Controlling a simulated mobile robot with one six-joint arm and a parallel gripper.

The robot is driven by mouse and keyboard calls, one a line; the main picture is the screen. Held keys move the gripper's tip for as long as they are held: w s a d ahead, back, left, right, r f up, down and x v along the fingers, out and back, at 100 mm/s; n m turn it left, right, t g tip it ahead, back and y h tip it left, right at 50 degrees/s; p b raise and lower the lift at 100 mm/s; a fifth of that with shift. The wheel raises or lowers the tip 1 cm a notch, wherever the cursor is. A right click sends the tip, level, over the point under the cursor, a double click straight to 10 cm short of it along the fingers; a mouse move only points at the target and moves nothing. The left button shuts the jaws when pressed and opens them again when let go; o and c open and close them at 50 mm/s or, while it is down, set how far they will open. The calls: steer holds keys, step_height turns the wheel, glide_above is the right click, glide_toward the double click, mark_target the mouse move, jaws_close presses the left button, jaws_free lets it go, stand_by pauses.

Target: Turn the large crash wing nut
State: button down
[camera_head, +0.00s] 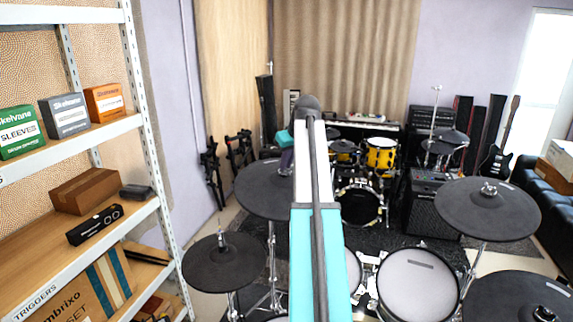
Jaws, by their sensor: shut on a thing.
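The large crash (258,200) is a dark round pad on a chrome stand, left of the picture's middle. My gripper (286,171) is over its centre, pointing down, small and dark below a teal wrist part. It is shut on the wing nut at the top of the pad's post. The nut itself is hidden by the gripper and by my white and teal arm, which also covers the pad's right part.
A smaller dark pad (221,275) stands in front on the left, and another large pad (465,212) on the right. A grey mesh drum pad (420,285) is at lower right. A shelf (150,212) with boxes closes off the left side.

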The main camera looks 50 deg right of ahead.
steer(key=m+h, duration=0.1)
steer(key=m, duration=0.1)
steer(key=m+g, duration=0.1)
steer(key=m, duration=0.2)
steer(key=shift+w+a+m+h, duration=0.1)
steer(key=shift+a+m+h, duration=0.1)
steer(key=shift+m+h, duration=0.15)
stand_by(0.3)
steer(key=c, duration=1.9)
jaws_free()
steer(key=shift+r, duration=0.2)
steer(key=b+v, duration=0.4)
steer(key=v, duration=0.9)
steer(key=shift+r, duration=0.25)
steer(key=shift+a+r, duration=0.1)
steer(key=shift+a, duration=0.05)
